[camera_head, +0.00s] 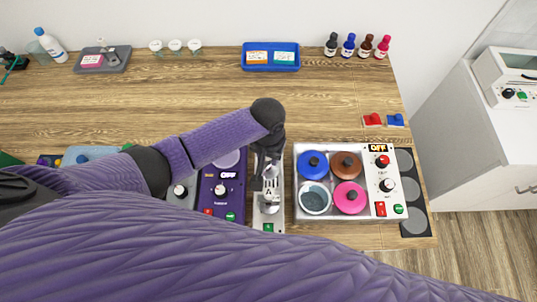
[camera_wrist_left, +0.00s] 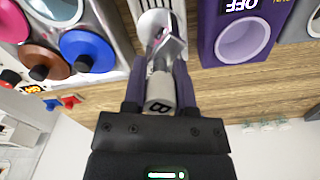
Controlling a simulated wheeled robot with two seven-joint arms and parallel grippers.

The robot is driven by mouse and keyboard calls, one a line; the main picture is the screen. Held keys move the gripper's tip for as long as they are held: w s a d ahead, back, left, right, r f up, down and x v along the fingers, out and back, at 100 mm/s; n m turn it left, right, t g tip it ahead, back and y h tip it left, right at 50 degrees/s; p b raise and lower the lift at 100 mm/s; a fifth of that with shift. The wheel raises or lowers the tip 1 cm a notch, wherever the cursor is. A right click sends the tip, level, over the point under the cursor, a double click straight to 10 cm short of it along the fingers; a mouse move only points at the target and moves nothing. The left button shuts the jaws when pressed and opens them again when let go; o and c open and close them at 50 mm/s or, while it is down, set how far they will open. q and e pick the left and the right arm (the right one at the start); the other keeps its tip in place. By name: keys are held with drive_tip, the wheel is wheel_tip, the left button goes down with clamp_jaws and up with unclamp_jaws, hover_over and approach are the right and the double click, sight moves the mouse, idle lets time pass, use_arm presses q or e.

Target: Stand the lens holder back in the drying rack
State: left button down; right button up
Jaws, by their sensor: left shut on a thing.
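My left gripper (camera_head: 269,168) points down over a narrow pale stand with slots (camera_head: 269,222), which may be the drying rack. The gripper is shut on a grey metal piece marked B (camera_wrist_left: 160,92), apparently the lens holder; its shiny upper part (camera_wrist_left: 168,48) reaches toward the slotted stand, also in the left wrist view (camera_wrist_left: 153,18). A metallic part marked A (camera_head: 269,191) shows below the fingers in the head view. I cannot tell whether the held piece touches the stand. My right gripper is not in view.
A purple device (camera_head: 222,190) stands close left of the stand. A white unit with coloured-lidded pots (camera_head: 330,214) stands close right. A blue tray (camera_head: 271,68), a grey tray (camera_head: 122,66) and several small bottles (camera_head: 349,45) are at the back.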

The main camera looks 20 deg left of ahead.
sight(269, 171)
use_arm(q)
drive_tip(key=shift+f, duration=0.3)
wheel_tip(269, 171, down, 5)
drive_tip(key=b, duration=0.4)
drive_tip(key=shift+s+d+r, duration=0.1)
drive_tip(key=shift+d+r, duration=0.05)
drive_tip(key=shift+r, duration=0.05)
drive_tip(key=shift+f+b, duration=0.35)
drive_tip(key=shift+f, duration=0.05)
drive_tip(key=shift+f, duration=0.3)
unclamp_jaws()
wheel_tip(269, 171, up, 6)
drive_tip(key=p, duration=0.7)
drive_tip(key=shift+r, duration=0.15)
